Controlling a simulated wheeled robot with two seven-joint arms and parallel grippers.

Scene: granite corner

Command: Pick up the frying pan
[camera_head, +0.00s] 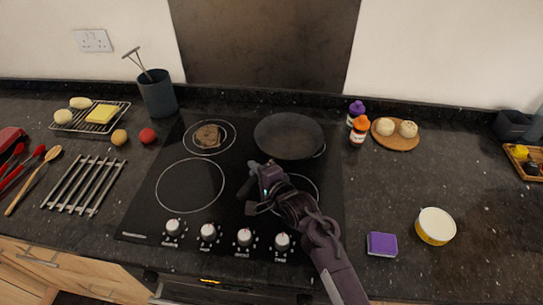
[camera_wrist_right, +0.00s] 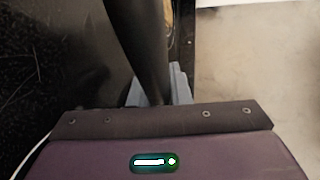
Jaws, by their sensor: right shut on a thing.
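The dark frying pan (camera_head: 288,136) is over the back right of the black stove. Whether its base touches the glass I cannot tell. My right gripper (camera_head: 254,180) is in front of the pan, at its handle. In the right wrist view, the dark handle (camera_wrist_right: 142,40) runs down between the grey fingers of my right gripper (camera_wrist_right: 160,88), which is shut on it. The fingers and wrist hide part of the handle in the head view. My left gripper is in neither view.
The stove (camera_head: 140,215) has a brown round item (camera_head: 207,135) on its back left burner. Orange-topped (camera_head: 360,130) and purple-topped (camera_head: 355,112) bottles stand close right of the pan. A purple sponge (camera_head: 382,245) and a round tub (camera_head: 435,227) lie right of my arm.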

